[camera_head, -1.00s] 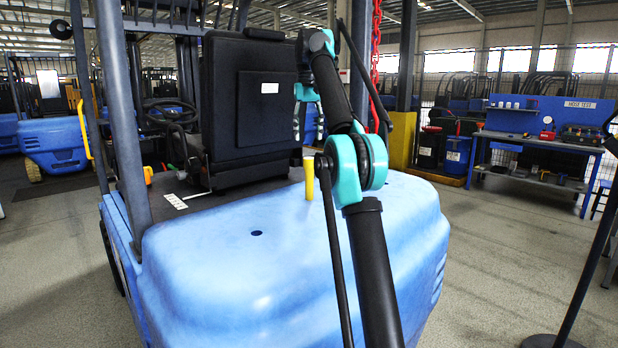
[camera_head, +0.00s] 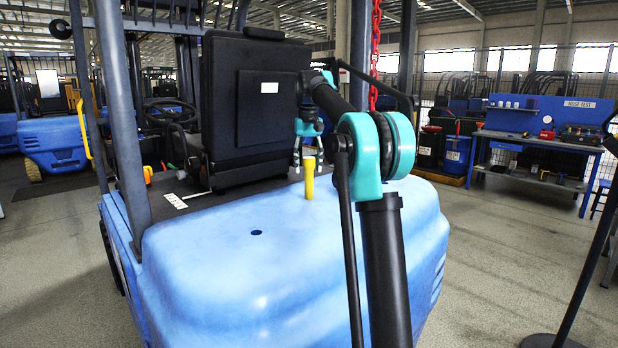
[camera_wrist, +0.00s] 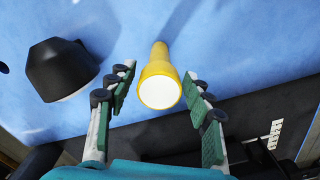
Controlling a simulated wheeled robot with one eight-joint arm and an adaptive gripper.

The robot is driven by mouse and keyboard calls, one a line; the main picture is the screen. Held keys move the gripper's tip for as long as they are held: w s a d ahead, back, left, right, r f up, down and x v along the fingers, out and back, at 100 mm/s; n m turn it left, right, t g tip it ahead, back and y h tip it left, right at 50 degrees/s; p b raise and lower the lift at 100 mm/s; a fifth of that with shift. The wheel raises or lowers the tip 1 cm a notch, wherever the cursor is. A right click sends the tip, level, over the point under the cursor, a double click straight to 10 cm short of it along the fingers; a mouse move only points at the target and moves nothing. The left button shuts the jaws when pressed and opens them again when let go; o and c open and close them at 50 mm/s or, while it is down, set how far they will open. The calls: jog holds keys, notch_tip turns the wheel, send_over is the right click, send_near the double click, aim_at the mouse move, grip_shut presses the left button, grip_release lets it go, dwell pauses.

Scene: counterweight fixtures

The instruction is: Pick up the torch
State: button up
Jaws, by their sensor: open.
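The torch (camera_head: 309,178) is a yellow cylinder standing upright on the blue rear cover of the forklift, just behind the seat. In the wrist view the torch (camera_wrist: 160,80) shows its wide yellow head and white lens facing the camera. My gripper (camera_wrist: 160,88) is open, with one green-padded finger on each side of the torch and a gap on both sides.
The blue forklift cover (camera_head: 215,265) is broad and mostly clear. The black seat back (camera_head: 255,105) rises close to the torch. A black, cone-like object (camera_wrist: 62,70) lies left in the wrist view. A red chain (camera_head: 375,50) hangs behind my arm. A blue workbench (camera_head: 545,145) stands at right.

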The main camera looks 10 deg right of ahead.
aim_at(309, 178)
jog(key=shift+s+f, duration=0.2)
jog(key=shift+f, duration=2.4)
grip_shut()
jog(key=shift+r, duration=0.1)
